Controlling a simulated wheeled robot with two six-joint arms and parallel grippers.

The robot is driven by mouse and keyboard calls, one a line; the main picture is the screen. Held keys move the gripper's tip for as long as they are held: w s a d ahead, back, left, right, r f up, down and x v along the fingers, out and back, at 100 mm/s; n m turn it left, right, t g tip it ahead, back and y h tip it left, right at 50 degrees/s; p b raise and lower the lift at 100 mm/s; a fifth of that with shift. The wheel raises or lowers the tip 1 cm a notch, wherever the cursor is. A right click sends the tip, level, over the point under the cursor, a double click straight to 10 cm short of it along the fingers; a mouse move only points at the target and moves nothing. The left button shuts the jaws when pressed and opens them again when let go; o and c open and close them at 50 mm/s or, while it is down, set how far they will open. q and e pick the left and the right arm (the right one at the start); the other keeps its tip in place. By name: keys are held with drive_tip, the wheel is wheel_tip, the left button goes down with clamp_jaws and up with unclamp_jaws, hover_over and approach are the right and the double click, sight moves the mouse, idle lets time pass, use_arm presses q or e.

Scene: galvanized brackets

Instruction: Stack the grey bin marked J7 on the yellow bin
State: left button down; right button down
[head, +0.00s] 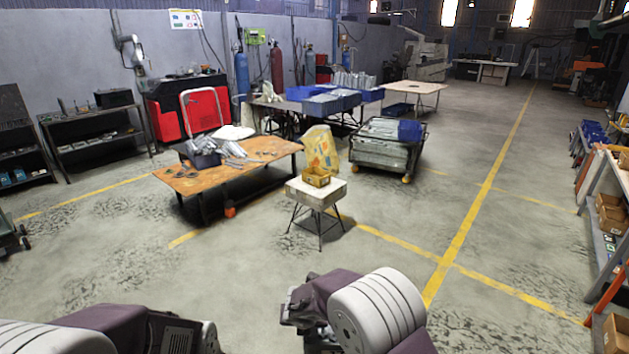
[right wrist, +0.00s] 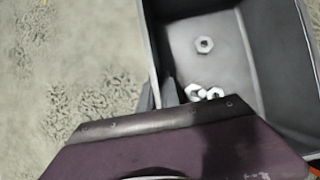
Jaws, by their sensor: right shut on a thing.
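The yellow bin (head: 317,177) sits upright on a small white-topped stand (head: 316,193) with thin dark legs, ahead of me in the head view. In the right wrist view my right gripper (right wrist: 162,94) is shut on the side wall of a grey bin (right wrist: 225,75). Several pale hex nuts (right wrist: 204,45) lie inside this bin. No J7 mark shows from this side, and the bin does not show in the head view. My left gripper is not in view; only parts of my left arm show at the lower left.
A low wooden-topped table (head: 225,172) with metal parts stands left of the stand. A wire cart (head: 387,149) with metal pieces is behind it to the right. Shelving with boxes (head: 610,215) lines the right edge. The floor (head: 390,215) right of the stand is clear.

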drive_tip(key=shift+d, duration=0.1)
idle(0.3)
drive_tip(key=d+f+m+h, duration=0.1)
drive_tip(key=d+m, duration=0.2)
drive_tip(key=s+d+f+m+g+h, duration=0.1)
drive_tip(key=d+f+m, duration=0.1)
drive_tip(key=d+m, duration=0.1)
drive_tip(key=d+f+m+g+h, duration=0.1)
drive_tip(key=d+m+h, duration=0.1)
drive_tip(key=d+m, duration=0.1)
drive_tip(key=shift+s+d+f, duration=0.25)
drive_tip(key=shift+s+d, duration=0.05)
drive_tip(key=s+d+f+m+g+y, duration=0.2)
drive_tip(key=s+d+m+g, duration=0.3)
drive_tip(key=m, duration=0.8)
drive_tip(key=s+d+f+m+g+y, duration=0.2)
drive_tip(key=s+d+f+m+g, duration=0.3)
drive_tip(key=s+m, duration=0.6)
drive_tip(key=d+m, duration=0.1)
drive_tip(key=m, duration=0.1)
drive_tip(key=shift+d+m, duration=0.3)
drive_tip(key=shift+m, duration=0.1)
